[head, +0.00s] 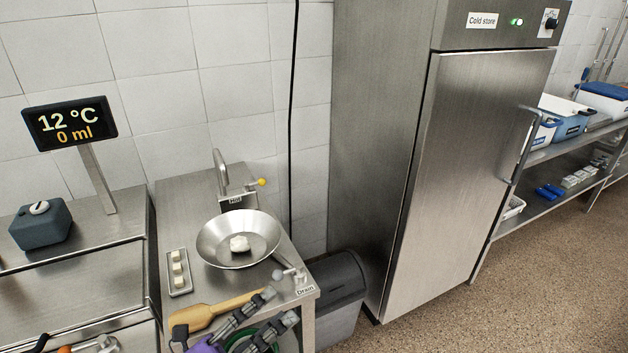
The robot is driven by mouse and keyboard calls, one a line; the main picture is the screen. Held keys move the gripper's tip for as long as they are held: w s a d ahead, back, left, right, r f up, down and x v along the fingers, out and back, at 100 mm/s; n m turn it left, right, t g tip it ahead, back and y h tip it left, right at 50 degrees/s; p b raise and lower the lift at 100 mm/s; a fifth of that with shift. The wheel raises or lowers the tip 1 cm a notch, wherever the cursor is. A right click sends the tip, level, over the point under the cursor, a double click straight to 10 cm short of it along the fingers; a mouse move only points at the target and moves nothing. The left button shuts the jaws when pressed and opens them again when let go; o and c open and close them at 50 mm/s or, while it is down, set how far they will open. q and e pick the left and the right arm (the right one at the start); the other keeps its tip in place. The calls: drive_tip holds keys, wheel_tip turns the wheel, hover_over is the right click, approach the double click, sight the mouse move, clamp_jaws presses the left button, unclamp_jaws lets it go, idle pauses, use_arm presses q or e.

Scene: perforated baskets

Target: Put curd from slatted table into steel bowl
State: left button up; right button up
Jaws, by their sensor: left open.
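The steel bowl (214,238) is wide and shallow and stands on a steel work table (184,203). A white lump of curd (240,244) lies inside it, near its middle. My left gripper (281,305) is at the bottom of the head view, in front of the bowl and apart from it. Its two fingers are spread, with nothing seen between them. I cannot make out a slatted table in this view. My right gripper is not in view.
A small tray (188,287) with white blocks lies left of the bowl, a wooden paddle (217,309) in front. A tap (221,172) stands behind the bowl, a drain valve (290,274) at right. A grey bin (339,290) and the cold store (450,190) stand further right.

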use_arm(q)
drive_tip(key=a+f+n+t+y, duration=0.3)
drive_tip(key=a+f+n+y, duration=0.7)
drive_tip(key=n, duration=0.5)
drive_tip(key=s+a+f+n+g+y, duration=0.1)
drive_tip(key=s+f+n+g+y, duration=0.1)
drive_tip(key=s+f+n+g, duration=0.2)
drive_tip(key=s+a+f+n+g+y, duration=0.1)
drive_tip(key=s+f+n+g+y, duration=0.1)
drive_tip(key=s+f+n, duration=0.9)
drive_tip(key=s+f+g, duration=0.1)
drive_tip(key=s+f, duration=0.3)
drive_tip(key=f, duration=0.2)
drive_tip(key=shift+a+f+n+g, duration=0.15)
drive_tip(key=shift+a+n+g, duration=0.15)
drive_tip(key=shift+g, duration=0.1)
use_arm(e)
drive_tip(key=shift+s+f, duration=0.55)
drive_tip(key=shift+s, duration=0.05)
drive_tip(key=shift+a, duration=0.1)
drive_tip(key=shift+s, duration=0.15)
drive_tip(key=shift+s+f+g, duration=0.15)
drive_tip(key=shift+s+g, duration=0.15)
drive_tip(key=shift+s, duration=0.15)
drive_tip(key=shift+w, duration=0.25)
